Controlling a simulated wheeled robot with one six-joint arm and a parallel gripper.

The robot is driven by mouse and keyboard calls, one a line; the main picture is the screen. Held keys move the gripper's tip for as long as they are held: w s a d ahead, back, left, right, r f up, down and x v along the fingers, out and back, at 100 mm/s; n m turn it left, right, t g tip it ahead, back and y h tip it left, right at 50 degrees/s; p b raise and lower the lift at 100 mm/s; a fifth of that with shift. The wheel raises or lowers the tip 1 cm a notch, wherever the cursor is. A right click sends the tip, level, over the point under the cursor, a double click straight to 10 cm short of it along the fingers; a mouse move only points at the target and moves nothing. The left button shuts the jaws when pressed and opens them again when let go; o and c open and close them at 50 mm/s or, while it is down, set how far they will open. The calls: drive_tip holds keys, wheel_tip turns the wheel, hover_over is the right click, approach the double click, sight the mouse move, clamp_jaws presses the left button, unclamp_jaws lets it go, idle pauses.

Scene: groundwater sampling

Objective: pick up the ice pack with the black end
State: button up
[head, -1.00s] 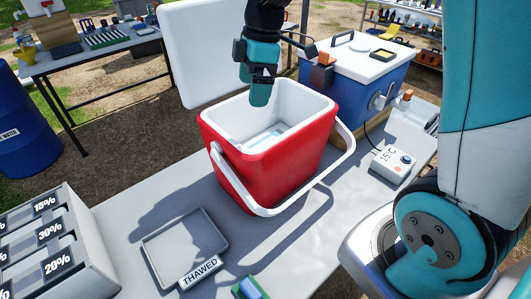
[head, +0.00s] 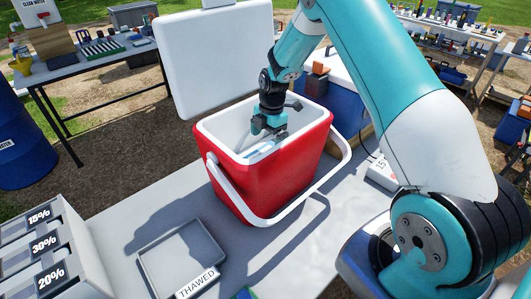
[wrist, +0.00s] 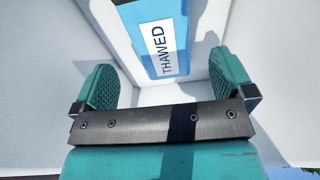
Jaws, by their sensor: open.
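My gripper (head: 267,126) is lowered into the open red cooler (head: 262,183). In the wrist view its two teal pads stand wide apart, with nothing touching them. A blue ice pack (wrist: 150,22) with a white label reading THAWED lies beyond and between the pads, inside the white-walled cooler. A dark strip shows at its upper edge in the wrist view; I cannot tell if this is a black end. In the head view a pale blue piece (head: 262,150) shows below my gripper, and the cooler's front wall hides the rest.
The cooler's white handle (head: 322,190) hangs at its front and right. Its white lid (head: 215,62) stands open behind. An empty grey tray (head: 150,262) marked THAWED lies on the table to the front left. A rack (head: 45,250) with percentage labels is at far left.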

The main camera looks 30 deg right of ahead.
drive_tip(key=shift+s+a+f+p, duration=0.15)
drive_tip(key=shift+f+p, duration=0.25)
drive_tip(key=shift+f, duration=0.6)
drive_tip(key=shift+w+a+f+p, duration=0.1)
drive_tip(key=shift+a+f+p, duration=0.2)
drive_tip(key=shift+f, duration=0.65)
drive_tip(key=shift+s+a+f+p, duration=0.15)
drive_tip(key=shift+f+p, duration=0.3)
drive_tip(key=shift+f, duration=0.55)
drive_tip(key=c, duration=1)
drive_tip(key=shift+w, duration=0.1)
drive_tip(key=shift+c, duration=0.5)
drive_tip(key=shift+r, duration=0.15)
